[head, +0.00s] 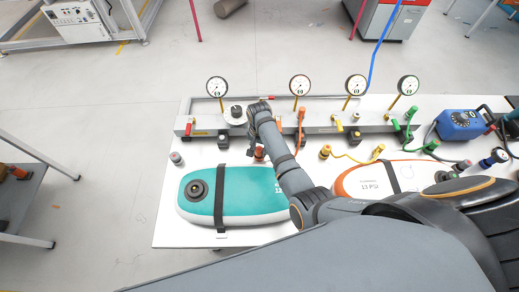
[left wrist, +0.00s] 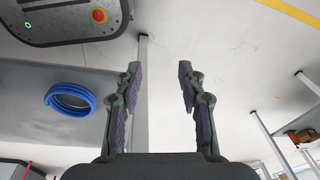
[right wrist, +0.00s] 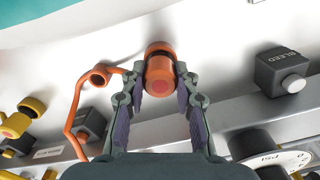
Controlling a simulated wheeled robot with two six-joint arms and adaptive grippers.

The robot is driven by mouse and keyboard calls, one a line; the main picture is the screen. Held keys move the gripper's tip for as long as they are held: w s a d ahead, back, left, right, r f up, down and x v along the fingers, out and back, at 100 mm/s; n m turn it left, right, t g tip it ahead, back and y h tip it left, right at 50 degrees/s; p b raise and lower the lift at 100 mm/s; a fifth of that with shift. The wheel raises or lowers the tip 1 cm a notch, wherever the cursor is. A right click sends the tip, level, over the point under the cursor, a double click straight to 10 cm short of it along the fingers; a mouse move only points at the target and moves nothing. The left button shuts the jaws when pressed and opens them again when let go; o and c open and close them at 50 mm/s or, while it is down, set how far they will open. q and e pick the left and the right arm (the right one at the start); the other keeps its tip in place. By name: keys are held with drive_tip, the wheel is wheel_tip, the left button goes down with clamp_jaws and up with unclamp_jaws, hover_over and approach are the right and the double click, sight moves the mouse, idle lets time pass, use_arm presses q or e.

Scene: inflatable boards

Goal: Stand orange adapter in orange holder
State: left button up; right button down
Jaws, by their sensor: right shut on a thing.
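The orange adapter (right wrist: 160,75) is a short orange cylinder with a dark band, seen in the right wrist view. My right gripper (right wrist: 160,76) is shut on it, one finger on each side. In the head view a small orange part (head: 259,154) shows beside my right forearm, between the rail and the teal board; the fingertips are mostly hidden there. I cannot make out the orange holder as a separate thing, nor whether the adapter touches the table. My left gripper (left wrist: 160,78) is open and empty over the floor, seen only in the left wrist view.
A grey rail (head: 325,129) with several gauges crosses the table's back. An orange hose (right wrist: 73,115) hangs close beside the adapter. The teal board (head: 245,195) and orange-edged board (head: 375,178) lie in front. A blue pump (head: 459,124) stands at right.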

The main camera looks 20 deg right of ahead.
sight(259, 148)
drive_tip(key=c, duration=1.4)
unclamp_jaws()
drive_tip(key=shift+f, duration=0.2)
drive_tip(key=o, duration=0.4)
drive_tip(key=shift+w, duration=0.1)
wheel_tip(259, 148, up, 8)
drive_tip(key=p, duration=0.7)
drive_tip(key=shift+f, duration=0.1)
use_arm(q)
wheel_tip(259, 148, up, 6)
drive_tip(key=s, duration=0.2)
drive_tip(key=shift+a+b, duration=0.25)
drive_tip(key=shift+b, duration=0.2)
use_arm(e)
wheel_tip(259, 148, up, 5)
drive_tip(key=shift+f, duration=0.15)
use_arm(q)
drive_tip(key=shift+f, duration=0.1)
use_arm(e)
drive_tip(key=shift+d, duration=0.1)
